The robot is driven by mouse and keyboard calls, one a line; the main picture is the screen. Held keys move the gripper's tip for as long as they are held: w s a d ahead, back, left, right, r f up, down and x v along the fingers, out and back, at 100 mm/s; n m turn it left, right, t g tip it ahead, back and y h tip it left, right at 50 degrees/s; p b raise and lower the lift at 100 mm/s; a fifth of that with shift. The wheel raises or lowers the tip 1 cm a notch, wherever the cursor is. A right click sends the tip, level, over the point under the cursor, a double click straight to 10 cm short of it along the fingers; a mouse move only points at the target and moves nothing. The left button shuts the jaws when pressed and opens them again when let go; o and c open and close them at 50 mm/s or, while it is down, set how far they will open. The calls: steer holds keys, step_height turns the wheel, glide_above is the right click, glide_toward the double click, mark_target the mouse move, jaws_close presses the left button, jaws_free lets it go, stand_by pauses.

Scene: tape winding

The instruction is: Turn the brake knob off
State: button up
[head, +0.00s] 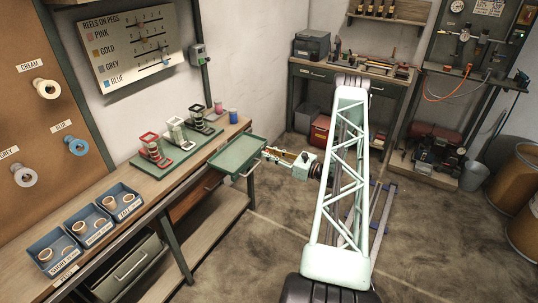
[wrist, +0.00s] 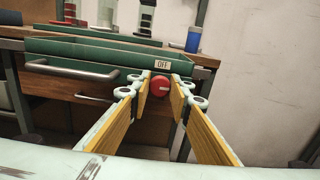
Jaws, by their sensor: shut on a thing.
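The round red brake knob (wrist: 159,87) shows at the middle of the wrist view, with a pale, roughly level mark on its face. A small plate reading OFF (wrist: 162,64) is just above it. My gripper (wrist: 159,92) has its two yellow-padded fingers on either side of the knob and is shut on it. In the head view my gripper (head: 268,152) reaches left to the right end of the green tray (head: 236,164) at the bench edge.
The wooden bench (head: 128,205) runs along the left wall with blue bins (head: 85,238) and reel stands on a green mat (head: 152,172). A metal handle (wrist: 70,69) juts from the green tray on the left.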

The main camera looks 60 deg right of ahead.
steer(key=shift+n+b, duration=0.3)
steer(key=shift+a+f+n+b, duration=0.1)
steer(key=shift+n+b, duration=2.6)
steer(key=shift+n, duration=1.5)
steer(key=shift+a+f+n+b, duration=0.1)
steer(key=shift+n+b, duration=2.6)
steer(key=shift+n, duration=1.5)
steer(key=o, duration=0.8)
steer(key=shift+s, duration=0.2)
